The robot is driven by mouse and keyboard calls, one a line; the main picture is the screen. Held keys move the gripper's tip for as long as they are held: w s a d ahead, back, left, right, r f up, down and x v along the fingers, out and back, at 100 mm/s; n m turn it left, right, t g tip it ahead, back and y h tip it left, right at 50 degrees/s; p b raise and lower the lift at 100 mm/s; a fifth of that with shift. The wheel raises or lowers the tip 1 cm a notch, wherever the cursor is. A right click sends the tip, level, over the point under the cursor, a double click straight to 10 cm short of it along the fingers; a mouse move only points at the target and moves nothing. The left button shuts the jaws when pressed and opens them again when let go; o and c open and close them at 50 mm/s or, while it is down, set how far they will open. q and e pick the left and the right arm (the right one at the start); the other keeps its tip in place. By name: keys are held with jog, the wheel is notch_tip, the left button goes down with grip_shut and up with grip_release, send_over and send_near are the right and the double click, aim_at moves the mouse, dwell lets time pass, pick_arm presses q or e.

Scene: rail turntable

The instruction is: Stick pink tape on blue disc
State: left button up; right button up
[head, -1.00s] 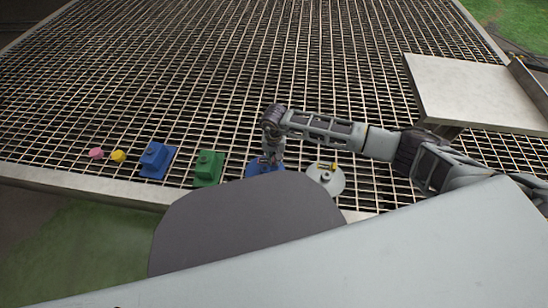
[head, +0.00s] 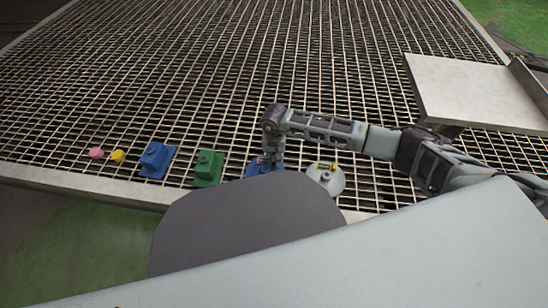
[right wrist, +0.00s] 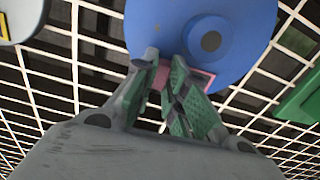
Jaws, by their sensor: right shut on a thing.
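The blue disc (head: 256,170) lies on the metal grating near its front edge, partly hidden by my arm and by the grey panel in front. In the right wrist view the blue disc (right wrist: 160,25) shows a raised round hub with a dark centre. My right gripper (head: 268,161) points down at the blue disc. Its green-padded fingers (right wrist: 168,84) are shut on the pink tape (right wrist: 203,79), at the near edge of the disc. The pink tape overlaps the disc's rim in the picture; whether it touches the disc I cannot tell. My left gripper is not in view.
A white disc (head: 326,183) with a yellow strip is just right of the blue disc. To the left are a green block (head: 207,169), a blue block (head: 155,160), a yellow ball (head: 118,156) and a pink ball (head: 96,152). The grating behind is clear. A pale platform (head: 465,90) stands back right.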

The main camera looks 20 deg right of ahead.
jog(key=shift+f, duration=0.1)
jog(key=o, duration=0.8)
jog(key=shift+c, duration=0.2)
notch_tip(320, 180, up, 12)
dwell(0.5)
dwell(1.2)
jog(key=shift+s+a, duration=0.3)
jog(key=shift+s, duration=0.4)
